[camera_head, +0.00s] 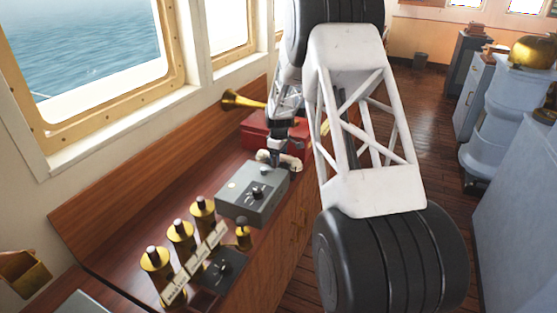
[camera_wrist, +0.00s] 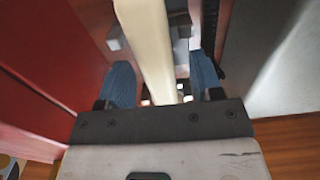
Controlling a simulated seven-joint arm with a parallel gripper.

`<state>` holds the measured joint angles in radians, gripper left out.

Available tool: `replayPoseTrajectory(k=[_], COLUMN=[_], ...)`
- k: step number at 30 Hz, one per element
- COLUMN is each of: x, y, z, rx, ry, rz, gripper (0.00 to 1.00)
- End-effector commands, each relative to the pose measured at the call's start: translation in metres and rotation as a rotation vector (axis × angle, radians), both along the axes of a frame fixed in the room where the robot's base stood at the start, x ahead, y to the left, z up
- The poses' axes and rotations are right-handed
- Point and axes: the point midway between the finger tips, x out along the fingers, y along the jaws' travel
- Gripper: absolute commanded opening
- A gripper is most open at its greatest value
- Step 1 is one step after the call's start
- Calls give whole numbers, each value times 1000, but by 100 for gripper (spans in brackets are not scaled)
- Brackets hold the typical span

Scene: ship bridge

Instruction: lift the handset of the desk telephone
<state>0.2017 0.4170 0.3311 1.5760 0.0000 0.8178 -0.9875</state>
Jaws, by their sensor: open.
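The cream handset (camera_head: 293,164) of the desk telephone shows in the head view as a small pale shape between a red box and a grey box, partly hidden by my gripper (camera_head: 277,157). In the wrist view the handset (camera_wrist: 153,45) is a long cream bar running between the two blue fingers of my gripper (camera_wrist: 163,82). The fingers are open, one on each side of the bar, with some room visible at both sides. The telephone's base is mostly hidden; grey parts show behind the bar.
The red box (camera_head: 258,132) stands close behind the handset, and the grey control box (camera_head: 252,194) close in front. A brass horn (camera_head: 243,101) lies above the red box. Several brass cylinders (camera_head: 181,238) stand nearer on the wooden console (camera_head: 120,222).

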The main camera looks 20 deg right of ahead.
Motion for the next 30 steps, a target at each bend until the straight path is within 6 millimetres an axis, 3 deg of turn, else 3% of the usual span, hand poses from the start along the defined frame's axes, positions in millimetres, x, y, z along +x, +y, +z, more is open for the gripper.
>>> replayPoseTrajectory(k=[6,22,23,30], x=[0,0,0,0], y=[0,0,0,0], z=[-14,-15,-15,-14], rx=[0,0,0,0], ry=[0,0,0,0], rz=[0,0,0,0], gripper=[60,60,58,21])
